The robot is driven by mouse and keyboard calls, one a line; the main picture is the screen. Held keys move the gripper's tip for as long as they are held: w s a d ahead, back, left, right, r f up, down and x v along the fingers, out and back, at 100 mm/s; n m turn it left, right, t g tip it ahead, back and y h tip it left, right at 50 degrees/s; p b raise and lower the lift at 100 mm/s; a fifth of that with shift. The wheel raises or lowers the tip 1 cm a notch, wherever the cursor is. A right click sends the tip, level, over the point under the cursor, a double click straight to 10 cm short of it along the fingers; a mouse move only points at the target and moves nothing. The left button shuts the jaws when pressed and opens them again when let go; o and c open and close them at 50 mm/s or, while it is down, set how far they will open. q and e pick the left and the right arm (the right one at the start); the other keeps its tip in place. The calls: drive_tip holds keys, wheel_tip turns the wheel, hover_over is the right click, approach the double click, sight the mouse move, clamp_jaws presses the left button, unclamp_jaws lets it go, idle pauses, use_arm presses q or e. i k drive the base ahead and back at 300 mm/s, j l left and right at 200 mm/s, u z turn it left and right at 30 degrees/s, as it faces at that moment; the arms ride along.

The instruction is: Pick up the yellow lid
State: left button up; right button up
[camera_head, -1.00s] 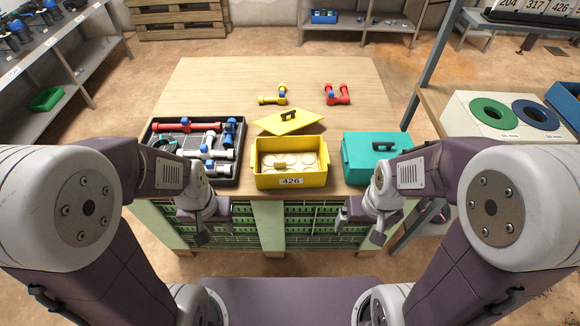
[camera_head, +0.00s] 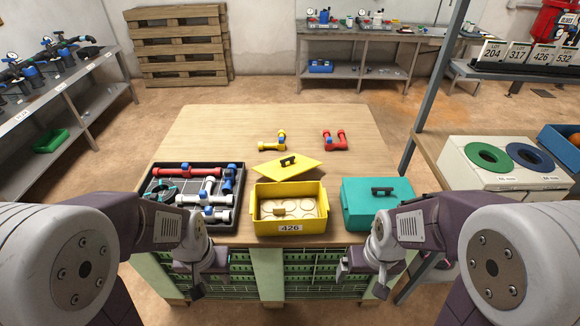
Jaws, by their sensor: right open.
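The yellow lid (camera_head: 301,168) with a dark handle (camera_head: 288,160) lies askew just behind the open yellow box (camera_head: 290,227), which is marked 426. I cannot tell whether the lid touches the box's back rim. A small tan block (camera_head: 279,211) sits in the box among round recesses. My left gripper (camera_head: 211,281) is in front of the table's near edge, below the black tray; it looks open and empty. My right gripper (camera_head: 361,279) is open and empty in front of the near edge, below the teal box. Both are well apart from the lid.
The black tray (camera_head: 150,222) with pipe fittings is left of the yellow box. The closed teal box (camera_head: 361,213) is to its right. A yellow fitting (camera_head: 271,146) and a red fitting (camera_head: 334,144) lie behind the lid. The table's back (camera_head: 230,125) is clear.

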sight(280, 169)
drive_tip(key=i+l+z, duration=0.3)
drive_tip(key=i+l, duration=0.15)
drive_tip(key=i+l+z, duration=0.3)
drive_tip(key=i+l, duration=0.15)
drive_tip(key=l, duration=0.1)
